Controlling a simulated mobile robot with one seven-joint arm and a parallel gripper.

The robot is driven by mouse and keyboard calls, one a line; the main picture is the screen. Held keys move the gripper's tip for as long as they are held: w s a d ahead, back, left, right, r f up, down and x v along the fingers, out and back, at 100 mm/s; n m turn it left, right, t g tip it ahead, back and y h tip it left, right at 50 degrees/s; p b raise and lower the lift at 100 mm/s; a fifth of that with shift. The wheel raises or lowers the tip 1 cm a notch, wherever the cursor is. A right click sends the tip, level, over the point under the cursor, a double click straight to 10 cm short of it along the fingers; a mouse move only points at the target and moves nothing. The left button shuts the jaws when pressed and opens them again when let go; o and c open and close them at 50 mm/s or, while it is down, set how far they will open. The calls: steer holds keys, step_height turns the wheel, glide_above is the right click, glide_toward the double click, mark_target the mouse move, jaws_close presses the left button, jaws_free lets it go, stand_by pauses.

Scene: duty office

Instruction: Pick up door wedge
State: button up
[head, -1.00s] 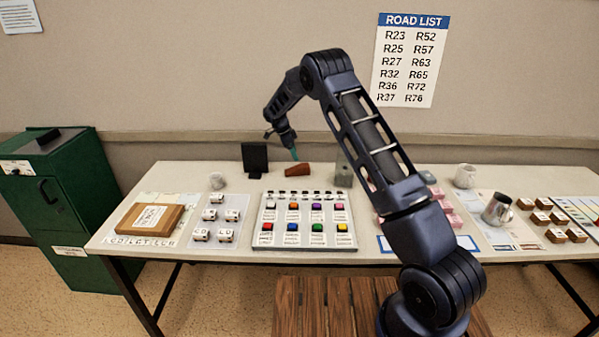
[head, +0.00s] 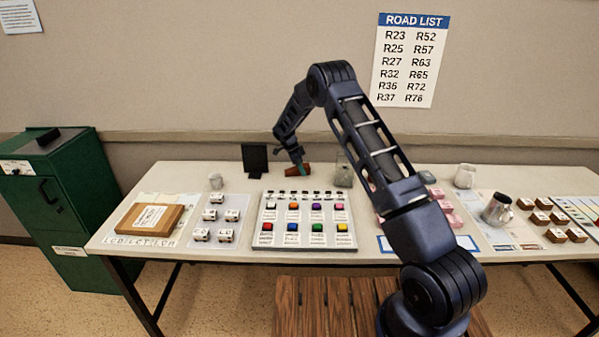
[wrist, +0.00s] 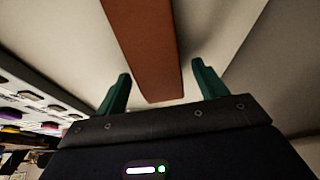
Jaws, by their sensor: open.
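The door wedge (head: 305,170) is a reddish-brown block on the back of the white table, behind the button panel. In the wrist view the wedge (wrist: 146,50) runs from the top edge down between two green fingertips. My gripper (wrist: 156,88) is open, with one finger on each side of the wedge's near end. A gap shows on both sides, so the fingers do not visibly touch it. In the head view my gripper (head: 301,168) is low at the wedge and covers part of it.
A button panel (head: 304,245) lies in front of the wedge. A dark upright stand (head: 255,159) is to its left, and a clear container (head: 343,172) is close on its right. A metal jug (head: 497,209) stands at the right.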

steer(key=shift+c, duration=0.4)
steer(key=c, duration=1.1)
steer(key=shift+o, duration=0.2)
steer(key=shift+r, duration=0.1)
